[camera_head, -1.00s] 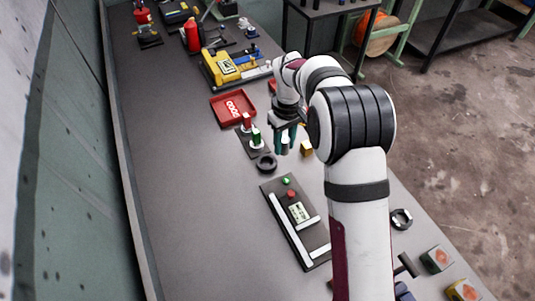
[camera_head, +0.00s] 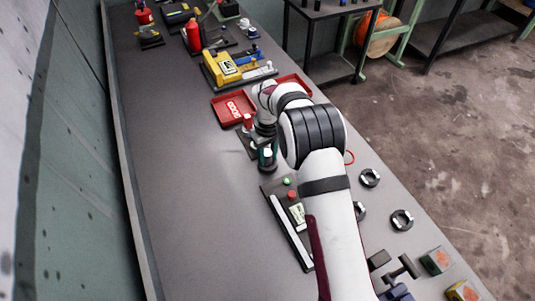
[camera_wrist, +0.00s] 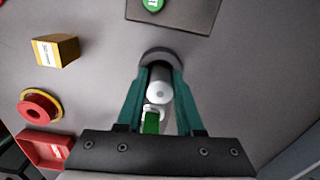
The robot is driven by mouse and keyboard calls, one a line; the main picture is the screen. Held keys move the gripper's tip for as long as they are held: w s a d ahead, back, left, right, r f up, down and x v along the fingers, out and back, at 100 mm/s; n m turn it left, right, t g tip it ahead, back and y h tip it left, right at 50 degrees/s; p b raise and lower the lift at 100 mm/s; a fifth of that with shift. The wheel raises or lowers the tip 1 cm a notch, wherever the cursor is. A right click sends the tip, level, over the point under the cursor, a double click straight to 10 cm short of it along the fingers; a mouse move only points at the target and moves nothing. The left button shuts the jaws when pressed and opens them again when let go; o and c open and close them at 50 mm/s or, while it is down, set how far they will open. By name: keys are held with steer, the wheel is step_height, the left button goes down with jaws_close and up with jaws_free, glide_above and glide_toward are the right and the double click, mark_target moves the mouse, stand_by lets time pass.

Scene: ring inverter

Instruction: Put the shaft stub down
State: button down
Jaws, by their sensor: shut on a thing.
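The shaft stub is a pale silver cylinder (camera_wrist: 160,92) held between the two green fingers of my gripper (camera_wrist: 159,88) in the wrist view. My gripper (camera_head: 267,160) is shut on it. A dark ring (camera_wrist: 158,54) lies on the bench just beyond the fingertips. The stub is lined up over the ring; I cannot tell whether it touches the ring or the bench.
A green peg (camera_wrist: 151,122) stands close behind the stub. A red peg (camera_head: 248,122) is beside my gripper. A red tray (camera_head: 217,108) lies beyond. A panel with buttons (camera_head: 285,215) lies in front. A yellow block (camera_wrist: 55,50) is to one side. The bench's left side is clear.

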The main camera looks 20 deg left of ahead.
mark_target(267, 152)
steer(key=shift+f, duration=0.3)
steer(key=c, duration=0.6)
jaws_free()
steer(key=shift+o, duration=0.3)
steer(key=shift+r, duration=0.1)
step_height(267, 152, up, 12)
steer(key=shift+r, duration=0.1)
steer(key=s+d+r+m, duration=0.3)
steer(key=s+d+r, duration=0.2)
steer(key=d, duration=0.2)
steer(key=s+d+r+m, duration=0.3)
steer(key=s+d+r, duration=0.1)
steer(key=d+r, duration=0.25)
steer(key=s+d+f+m+y, duration=0.1)
steer(key=s+d+m, duration=0.3)
steer(key=s, duration=0.7)
steer(key=s+d+f+m, duration=0.2)
steer(key=s+d+m, duration=0.3)
steer(key=s, duration=0.5)
steer(key=shift+s+d+f+m+y, duration=0.3)
steer(key=shift+s+f+y, duration=0.05)
steer(key=shift+y, duration=0.05)
